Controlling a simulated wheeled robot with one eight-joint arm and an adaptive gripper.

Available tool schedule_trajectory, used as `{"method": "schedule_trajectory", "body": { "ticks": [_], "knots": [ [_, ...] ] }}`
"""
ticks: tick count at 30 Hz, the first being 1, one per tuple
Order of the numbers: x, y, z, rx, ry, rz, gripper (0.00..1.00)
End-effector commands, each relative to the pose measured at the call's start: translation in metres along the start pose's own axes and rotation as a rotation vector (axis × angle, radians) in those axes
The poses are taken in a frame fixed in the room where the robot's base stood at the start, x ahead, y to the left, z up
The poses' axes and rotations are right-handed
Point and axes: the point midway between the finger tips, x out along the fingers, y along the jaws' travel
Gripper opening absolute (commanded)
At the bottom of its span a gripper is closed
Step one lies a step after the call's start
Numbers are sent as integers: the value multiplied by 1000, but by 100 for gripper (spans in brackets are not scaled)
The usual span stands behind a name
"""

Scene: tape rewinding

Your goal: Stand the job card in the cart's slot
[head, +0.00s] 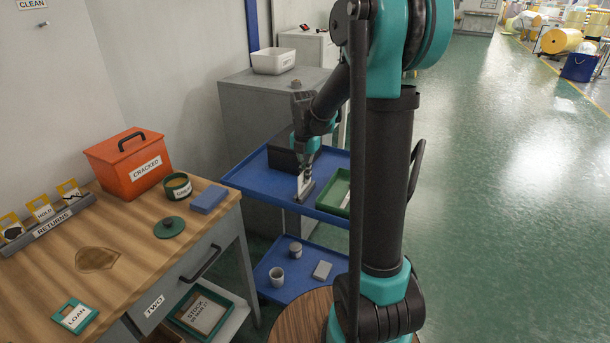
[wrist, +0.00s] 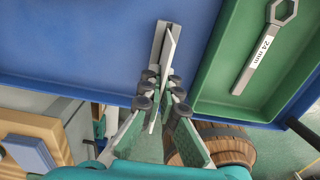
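The job card (head: 301,183) is a pale thin plate, upright over the upper shelf of the blue cart (head: 262,179). In the wrist view the card (wrist: 170,50) shows nearly edge-on between the fingertips of my gripper (wrist: 161,92). The fingers are close on both sides of it, and my gripper looks shut on it. A narrow grey slot holder (head: 307,190) is on the shelf at the card's foot. In the wrist view the holder (wrist: 157,42) lies close beside the card at a slight angle. Whether the card's lower edge is inside the slot cannot be told.
A green tray (head: 333,190) with a wrench (wrist: 262,50) lies right of the holder. A dark box (head: 281,157) stands behind on the cart. The wooden bench (head: 130,232) with an orange box (head: 128,160) is at left. Blue shelf left of the holder is clear.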

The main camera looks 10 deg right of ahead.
Motion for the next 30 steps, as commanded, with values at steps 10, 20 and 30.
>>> {"method": "schedule_trajectory", "body": {
  "ticks": [10, 20, 30],
  "knots": [
    [4, 0, 0, 0, 0, 0, 0],
    [4, 0, 0, 0, 0, 0, 0],
    [4, 0, 0, 0, 0, 0, 29]
  ]
}}
